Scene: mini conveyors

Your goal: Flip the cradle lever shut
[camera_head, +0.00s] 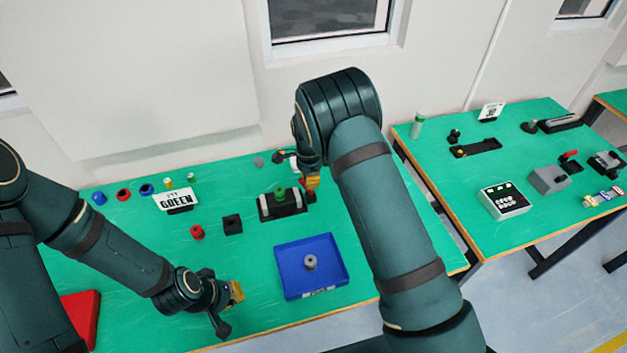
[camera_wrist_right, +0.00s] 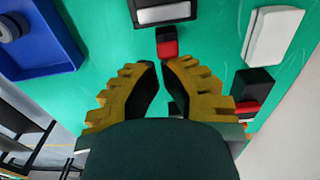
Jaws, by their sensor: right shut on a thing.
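The cradle (camera_head: 268,211) is a black fixture with pale sides on the green table, with a green piece (camera_head: 280,194) in it. Part of it shows at the top of the right wrist view (camera_wrist_right: 165,14). The red lever handle (camera_wrist_right: 167,47) is at the cradle's near side in that view. My right gripper (camera_wrist_right: 162,64) has its yellow-padded fingers closed at this red handle; in the head view it (camera_head: 312,183) is at the cradle's right end. My left gripper (camera_head: 230,309) is open and empty near the table's front edge.
A blue tray (camera_head: 338,281) with a grey ring (camera_head: 310,262) lies in front of the cradle. A second green table (camera_head: 450,190) is at right.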

